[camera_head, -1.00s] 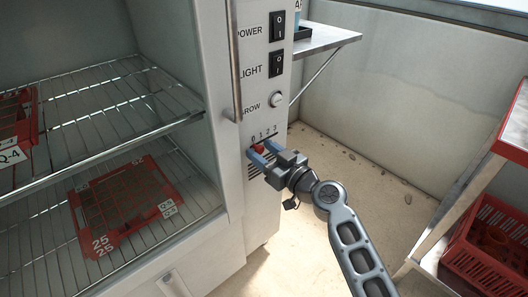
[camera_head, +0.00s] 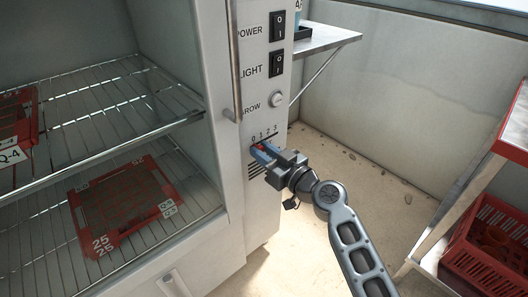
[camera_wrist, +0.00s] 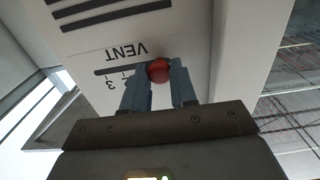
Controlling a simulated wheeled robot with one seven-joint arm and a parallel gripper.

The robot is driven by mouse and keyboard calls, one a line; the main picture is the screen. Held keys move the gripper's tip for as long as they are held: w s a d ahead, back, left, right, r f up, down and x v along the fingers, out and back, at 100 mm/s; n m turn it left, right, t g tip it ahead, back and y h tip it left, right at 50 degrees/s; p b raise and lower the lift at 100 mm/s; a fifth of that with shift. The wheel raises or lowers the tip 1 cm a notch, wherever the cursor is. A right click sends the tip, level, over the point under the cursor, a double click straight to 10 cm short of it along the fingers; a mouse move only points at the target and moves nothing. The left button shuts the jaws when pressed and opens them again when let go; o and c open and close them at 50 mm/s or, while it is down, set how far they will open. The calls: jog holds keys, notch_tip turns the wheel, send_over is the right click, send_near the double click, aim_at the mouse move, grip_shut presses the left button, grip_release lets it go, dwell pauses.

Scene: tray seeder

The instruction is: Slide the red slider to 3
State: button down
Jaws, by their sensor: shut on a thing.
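The red slider (camera_head: 259,147) is a small round knob on a slot in the white cabinet's front panel, under the marks 0 to 3. My gripper (camera_head: 261,153) is shut on it, its blue-grey fingers covering most of it in the head view. In the wrist view the red slider (camera_wrist: 158,70) shows between the two fingertips (camera_wrist: 158,80). The dark slot runs left from it there, towards the upside-down 3. The slider is near the low-number end; its exact mark is partly hidden by the fingers.
Above are the round GROW button (camera_head: 277,99), LIGHT switch (camera_head: 276,64) and POWER switch (camera_head: 278,26). A vertical handle (camera_head: 235,60) stands left of them. Vent slits lie below the slot. A metal side shelf (camera_head: 325,38) juts out at right.

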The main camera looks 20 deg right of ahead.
jog(key=d+b, duration=0.1)
jog(key=d, duration=0.1)
jog(key=w+d+b, duration=0.1)
jog(key=d+b, duration=0.1)
jog(key=w+d+b, duration=0.1)
jog(key=d+b, duration=0.1)
jog(key=shift+w+d+f, duration=0.1)
jog(key=shift+d+f, duration=0.05)
jog(key=shift+f, duration=0.05)
jog(key=shift+w+d+r+b, duration=0.15)
jog(key=shift+d+r+b, duration=0.1)
jog(key=shift+d+b, duration=0.35)
jog(key=shift+d, duration=0.1)
jog(key=c, duration=0.9)
grip_release()
send_near(273, 136)
jog(key=shift+s+d+r+p, duration=0.15)
jog(key=shift+s+d+p, duration=0.1)
jog(key=shift+s+d, duration=0.15)
jog(key=shift+s+d+r+p, duration=0.2)
jog(key=shift+s+d, duration=0.1)
jog(key=shift+d, duration=0.2)
